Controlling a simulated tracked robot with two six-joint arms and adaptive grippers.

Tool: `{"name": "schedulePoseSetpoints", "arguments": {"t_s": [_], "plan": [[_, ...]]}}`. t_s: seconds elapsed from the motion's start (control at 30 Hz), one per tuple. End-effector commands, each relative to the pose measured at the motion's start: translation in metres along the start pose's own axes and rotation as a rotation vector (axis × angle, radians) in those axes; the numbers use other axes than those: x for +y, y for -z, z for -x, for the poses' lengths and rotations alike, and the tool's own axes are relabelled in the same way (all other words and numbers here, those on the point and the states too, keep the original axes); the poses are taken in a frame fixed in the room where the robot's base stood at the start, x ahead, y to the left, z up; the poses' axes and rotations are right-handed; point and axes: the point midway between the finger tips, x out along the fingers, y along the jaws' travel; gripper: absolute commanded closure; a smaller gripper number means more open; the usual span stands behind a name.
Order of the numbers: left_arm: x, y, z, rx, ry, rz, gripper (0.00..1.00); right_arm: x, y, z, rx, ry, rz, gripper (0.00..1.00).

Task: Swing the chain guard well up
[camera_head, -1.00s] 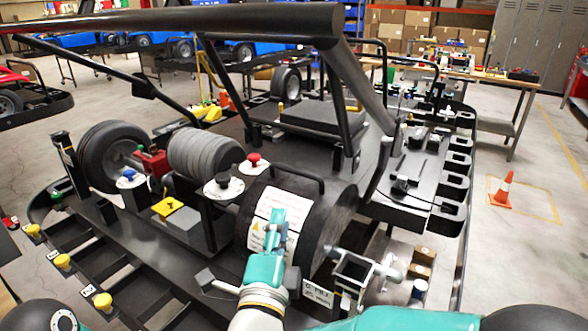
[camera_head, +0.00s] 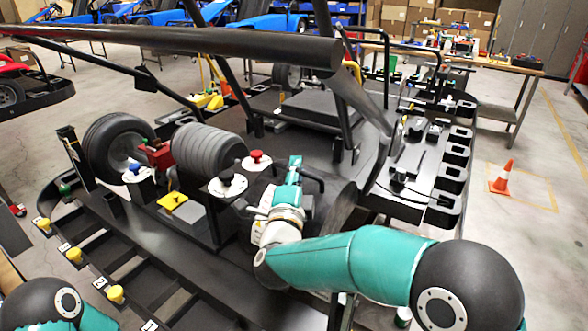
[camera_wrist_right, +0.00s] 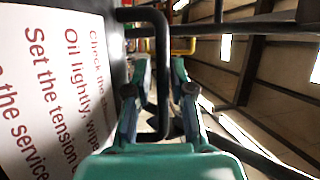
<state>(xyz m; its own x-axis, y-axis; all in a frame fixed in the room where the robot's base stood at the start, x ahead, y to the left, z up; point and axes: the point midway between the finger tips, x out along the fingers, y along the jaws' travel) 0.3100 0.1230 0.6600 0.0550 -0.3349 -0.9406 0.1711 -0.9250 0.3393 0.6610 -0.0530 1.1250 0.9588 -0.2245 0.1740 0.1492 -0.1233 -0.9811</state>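The chain guard (camera_head: 338,208) is a dark rounded cover in the middle of the head view, apparently down, largely hidden behind my right arm. Its white label (camera_wrist_right: 50,90) with red text fills the left of the wrist view. The guard's black bar handle (camera_wrist_right: 163,85) stands off beside the label; part of it also shows in the head view (camera_head: 312,180). My right gripper (camera_wrist_right: 159,68) is open, with a teal finger on each side of the handle's long bar. Gaps show between bar and fingertips. My left gripper is out of view.
A red knob (camera_head: 256,156) and a black knob (camera_head: 227,178) stand left of the guard. A thick black frame tube (camera_head: 200,48) crosses above. A grey ribbed roller (camera_head: 207,150) is farther left. An orange cone (camera_head: 503,177) stands on the floor at right.

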Motion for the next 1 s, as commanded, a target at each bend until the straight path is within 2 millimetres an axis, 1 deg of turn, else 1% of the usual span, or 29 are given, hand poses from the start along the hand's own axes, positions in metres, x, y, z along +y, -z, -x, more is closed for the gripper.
{"name": "schedulePoseSetpoints", "arguments": {"t_s": [0.13,0.17,0.2,0.27,0.3,0.63,0.73,0.87,1.0], "plan": [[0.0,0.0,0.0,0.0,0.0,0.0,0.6,0.0,0.0,0.0,0.0,0.0,0.0,0.78],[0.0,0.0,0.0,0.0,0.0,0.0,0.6,0.0,0.0,0.0,0.0,0.0,0.0,0.81],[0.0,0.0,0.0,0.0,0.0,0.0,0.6,0.0,0.0,0.0,0.0,0.0,0.0,0.88],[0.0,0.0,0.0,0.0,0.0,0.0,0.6,0.0,0.0,0.0,0.0,0.0,0.0,0.97],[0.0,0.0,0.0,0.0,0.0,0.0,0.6,0.0,0.0,0.0,0.0,-0.001,0.0,1.0],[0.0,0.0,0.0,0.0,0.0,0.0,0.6,0.002,0.0,0.001,0.0,-0.004,0.001,1.0],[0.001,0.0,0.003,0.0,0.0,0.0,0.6,-0.002,0.003,-0.003,0.003,-0.017,-0.005,1.0],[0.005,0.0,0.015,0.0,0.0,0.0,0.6,-0.014,0.01,-0.018,0.006,-0.079,-0.031,1.0],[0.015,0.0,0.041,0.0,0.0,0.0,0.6,-0.031,0.021,-0.044,0.006,-0.193,-0.08,1.0]]}}
